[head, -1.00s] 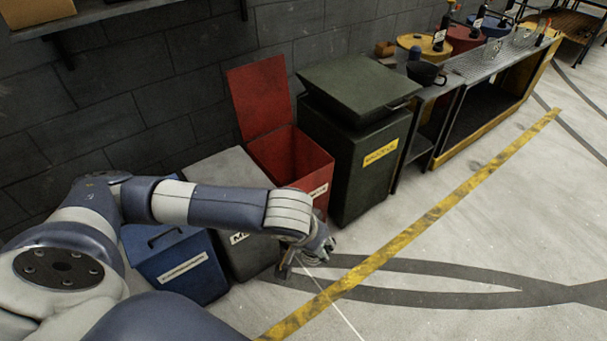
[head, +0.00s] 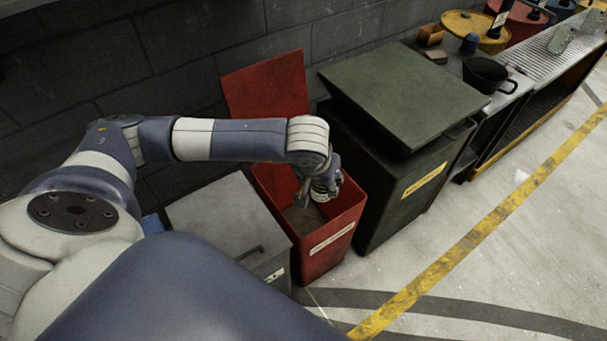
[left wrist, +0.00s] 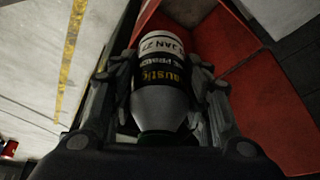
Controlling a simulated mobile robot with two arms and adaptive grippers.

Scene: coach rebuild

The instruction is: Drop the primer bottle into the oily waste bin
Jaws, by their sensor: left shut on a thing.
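The primer bottle (left wrist: 160,85) is a grey and black bottle with a yellow and white label, seen large in the left wrist view. My left gripper (head: 318,190) is shut on it, with a finger on each side. In the head view the bottle and gripper are over the open mouth of the red bin (head: 337,240), whose lid (head: 265,88) stands raised against the wall. The label on the red bin's front is too small to read. My right gripper is not in view.
A dark green bin (head: 395,200) with a slanted lid and yellow label stands close on the right. A grey lidded bin (head: 215,215) stands on the left. A bench (head: 545,60) with a black pan (head: 487,75) is farther right. The floor in front is clear.

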